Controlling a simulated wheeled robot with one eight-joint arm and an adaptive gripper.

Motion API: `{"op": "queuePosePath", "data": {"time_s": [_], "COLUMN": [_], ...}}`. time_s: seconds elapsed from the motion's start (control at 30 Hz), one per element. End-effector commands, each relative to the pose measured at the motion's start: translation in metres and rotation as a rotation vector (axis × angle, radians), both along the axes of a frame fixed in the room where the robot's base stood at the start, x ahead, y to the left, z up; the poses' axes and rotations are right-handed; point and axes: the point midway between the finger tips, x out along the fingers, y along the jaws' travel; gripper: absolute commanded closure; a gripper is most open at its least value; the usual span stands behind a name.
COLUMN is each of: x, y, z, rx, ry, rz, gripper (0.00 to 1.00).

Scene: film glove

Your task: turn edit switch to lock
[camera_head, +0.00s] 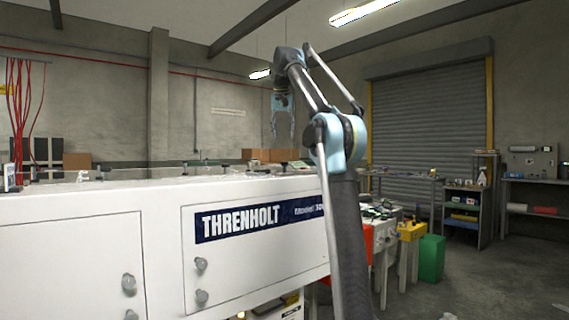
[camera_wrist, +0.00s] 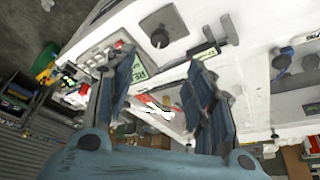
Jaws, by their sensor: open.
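My gripper (camera_head: 283,135) hangs open and empty above the white machine (camera_head: 160,225) marked THRENHOLT. Its two blue fingers also show spread apart in the wrist view (camera_wrist: 160,60). Beyond the fingertips in that view, a dark square plate carries a round rotary knob (camera_wrist: 160,39) on a white panel. I cannot read its markings, so I cannot tell whether it is the edit switch or how it is set. A green label with dark letters (camera_wrist: 140,72) is partly hidden by the left finger. The fingers touch nothing that I can see.
Left of the knob, a small panel has buttons and a red part (camera_wrist: 118,45). A dark lever (camera_wrist: 228,30) and dark knobs (camera_wrist: 282,60) stand to the right. Cardboard boxes (camera_head: 270,155) are behind the machine. A green bin (camera_head: 431,258) stands on the floor at right.

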Motion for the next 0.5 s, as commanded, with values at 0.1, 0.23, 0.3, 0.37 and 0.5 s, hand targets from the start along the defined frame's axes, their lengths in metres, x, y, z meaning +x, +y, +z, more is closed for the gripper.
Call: {"op": "queuePosePath", "data": {"time_s": [0.1,0.23,0.3,0.37,0.5], "x": [0.005,0.012,0.016,0.019,0.027], "y": [-0.001,-0.003,-0.003,-0.004,-0.005], "z": [-0.014,-0.030,-0.039,-0.047,-0.067], "rx": [0.000,0.000,-0.001,-0.001,-0.001], "ry": [0.000,0.000,0.000,0.000,0.000], "rz": [-0.001,-0.001,0.000,0.000,0.000], "gripper": [0.51,0.51,0.51,0.51,0.51]}}
